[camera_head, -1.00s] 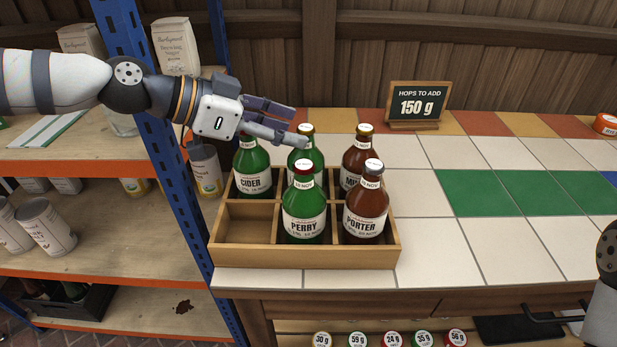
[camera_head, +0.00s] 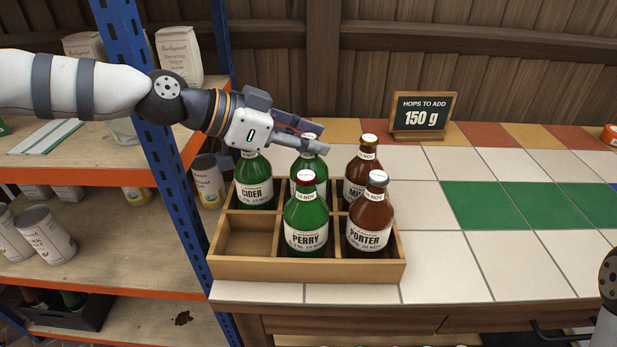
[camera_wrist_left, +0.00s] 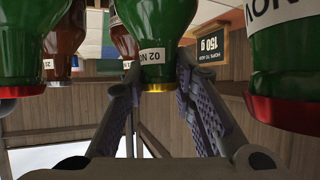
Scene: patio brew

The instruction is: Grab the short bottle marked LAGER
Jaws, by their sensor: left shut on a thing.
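My left gripper (camera_head: 308,146) is shut around the neck of a green bottle (camera_head: 308,164) in the back middle compartment of a wooden crate (camera_head: 300,269). In the left wrist view, which looks upside down, this bottle (camera_wrist_left: 157,35) has a gold cap and a neck tag ending in "02 NO", and sits between the two fingers (camera_wrist_left: 160,95). Its main label is mostly hidden behind the PERRY bottle (camera_head: 306,222). I cannot read the word LAGER on any bottle. The bottle still stands in the crate. My right gripper is out of view.
The green CIDER bottle (camera_head: 254,185) stands back left, a brown bottle (camera_head: 361,172) back right, and brown PORTER (camera_head: 370,218) front right. The front left compartment is empty. A blue shelf post (camera_head: 165,165) is close left. Tiles right of the crate are clear. A sign (camera_head: 423,116) reads 150 g.

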